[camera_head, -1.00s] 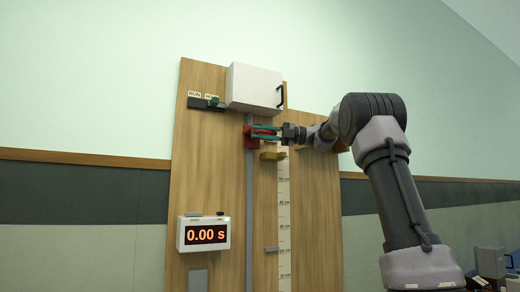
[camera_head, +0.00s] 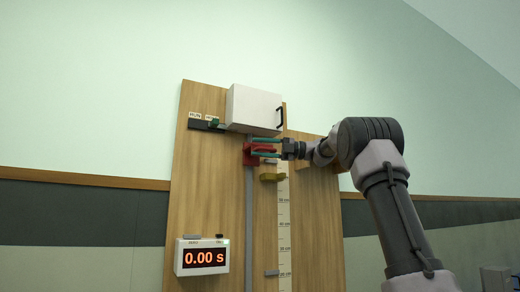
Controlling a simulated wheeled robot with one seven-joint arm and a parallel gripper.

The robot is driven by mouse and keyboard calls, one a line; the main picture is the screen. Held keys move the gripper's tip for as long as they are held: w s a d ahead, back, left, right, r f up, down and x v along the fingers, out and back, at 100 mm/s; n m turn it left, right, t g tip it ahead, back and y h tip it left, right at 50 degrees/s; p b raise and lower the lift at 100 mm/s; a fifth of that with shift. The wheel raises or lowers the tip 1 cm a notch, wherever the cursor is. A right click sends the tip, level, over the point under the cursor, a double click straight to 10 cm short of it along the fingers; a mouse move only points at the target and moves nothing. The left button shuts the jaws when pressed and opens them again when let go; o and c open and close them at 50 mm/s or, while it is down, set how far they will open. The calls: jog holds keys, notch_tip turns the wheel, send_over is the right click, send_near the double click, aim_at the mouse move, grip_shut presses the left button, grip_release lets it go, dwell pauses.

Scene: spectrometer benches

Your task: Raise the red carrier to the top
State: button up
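The red carrier (camera_head: 249,156) is on the grey vertical rail (camera_head: 249,215) of the wooden board, close under the white box (camera_head: 254,108). A red part of it reaches right, between the teal fingers of my gripper (camera_head: 265,147). One finger is above this part and one below, with what looks like a gap around it. My gripper looks open around it; contact is hard to judge at this size.
A yellow block (camera_head: 272,177) sits just below my gripper, beside the centimetre scale (camera_head: 284,220). A green knob on a dark switch (camera_head: 214,124) is left of the box. A timer (camera_head: 202,257) reads 0.00 s at the lower left.

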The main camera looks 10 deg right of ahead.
jog(key=shift+d+f, duration=0.1)
jog(key=s+d, duration=0.1)
jog(key=d, duration=0.9)
jog(key=shift+s+d+f, duration=0.15)
jog(key=shift+d+f, duration=0.15)
jog(key=shift+f, duration=0.05)
jog(key=shift+a, duration=0.1)
jog(key=s+a+f+n+t+h, duration=0.1)
jog(key=s+a+f+n+h, duration=0.3)
jog(key=s+f+n, duration=0.3)
jog(key=s+a+f+n+t+h, duration=0.1)
jog(key=s+a+f+n+h, duration=0.4)
jog(key=f, duration=0.3)
jog(key=s+d+f+n+t+h, duration=0.1)
jog(key=s+d+f+n+h, duration=0.2)
jog(key=s+f+n, duration=0.6)
jog(key=s+d+f+n+t+h, duration=0.2)
jog(key=s+d+f+n+h, duration=0.1)
jog(key=s+f+n, duration=0.5)
notch_tip(320, 180, down, 4)
jog(key=n+h, duration=0.1)
jog(key=n, duration=0.1)
jog(key=shift+s+n+h, duration=0.3)
jog(key=shift+s, duration=0.05)
